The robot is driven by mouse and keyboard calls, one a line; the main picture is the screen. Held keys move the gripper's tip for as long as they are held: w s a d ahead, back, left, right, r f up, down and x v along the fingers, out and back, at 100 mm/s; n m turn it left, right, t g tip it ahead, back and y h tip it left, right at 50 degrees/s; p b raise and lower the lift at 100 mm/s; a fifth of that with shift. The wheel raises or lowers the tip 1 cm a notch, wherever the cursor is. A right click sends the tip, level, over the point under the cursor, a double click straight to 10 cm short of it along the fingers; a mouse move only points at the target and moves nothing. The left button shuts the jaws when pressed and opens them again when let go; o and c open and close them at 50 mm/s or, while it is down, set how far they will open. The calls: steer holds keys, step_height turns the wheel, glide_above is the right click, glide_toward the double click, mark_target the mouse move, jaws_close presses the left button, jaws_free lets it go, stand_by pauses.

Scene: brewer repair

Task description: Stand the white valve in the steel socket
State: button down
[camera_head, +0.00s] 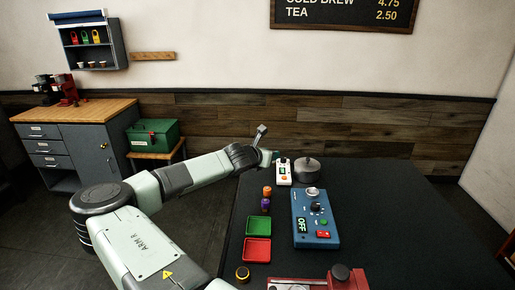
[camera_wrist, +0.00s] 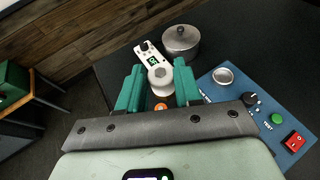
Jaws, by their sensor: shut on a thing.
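My gripper (camera_wrist: 160,90) is shut on the white valve (camera_wrist: 160,76), whose pale round top shows between the two teal fingers in the wrist view. The fingers hide its lower part. In the head view my gripper (camera_head: 274,156) is at the table's left edge, beside the white meter; the valve cannot be made out clearly there. The steel socket (camera_head: 312,193) is a round metal ring at the far end of the blue panel (camera_head: 316,234). It also shows in the wrist view (camera_wrist: 223,76), to the right of my gripper, and looks empty. The valve is apart from it.
The white meter (camera_head: 284,172) and a lidded grey pot (camera_head: 307,170) stand beyond the panel. An orange valve (camera_head: 267,191) and a purple one (camera_head: 265,204) stand left of the panel. Green (camera_head: 248,226) and red (camera_head: 247,251) trays lie nearer. The table's right side is clear.

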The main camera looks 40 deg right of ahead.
steer(key=shift+s+d+f+m+g, duration=1.25)
steer(key=shift+s+d+f+g, duration=0.3)
steer(key=shift+d+f, duration=0.45)
steer(key=shift+s+d+f+m+g, duration=1.25)
steer(key=shift+s+d+f, duration=0.45)
steer(key=shift+d, duration=0.45)
steer(key=shift+s+d+f+m+g, duration=1.2)
steer(key=shift+s+d+f+g, duration=0.3)
steer(key=shift+d+f, duration=0.55)
steer(key=shift+f, duration=1.05)
steer(key=shift+c, duration=1.4)
jaws_free()
step_height(320, 180, up, 8)
steer(key=shift+r, duration=0.1)
